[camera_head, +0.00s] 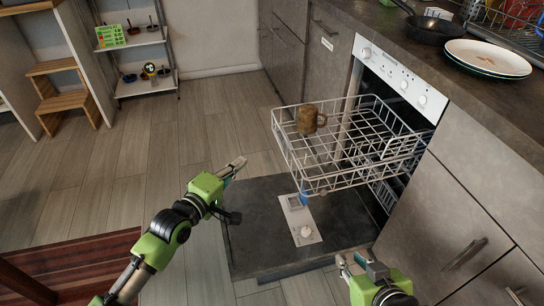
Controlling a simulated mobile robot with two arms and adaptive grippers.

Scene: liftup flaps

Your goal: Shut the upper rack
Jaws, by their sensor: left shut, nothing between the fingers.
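The upper rack (325,180) is a white wire basket pulled out of the dishwasher (398,75), over its lowered door (262,225). A brown mug (311,118) stands in the rack towards its far left corner. My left gripper (239,163) is shut and empty, left of the rack's front edge and apart from it. My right gripper (350,262) is below the rack in the picture, near the lowered door's front right part. Its finger opening is not clear from this angle. The lower part of the dishwasher inside is mostly hidden by the rack.
The counter (405,45) above holds a black pan (435,30) and stacked plates (488,58). Grey cabinets flank the dishwasher. A wooden step stool (60,90) and a shelf (145,85) stand far left.

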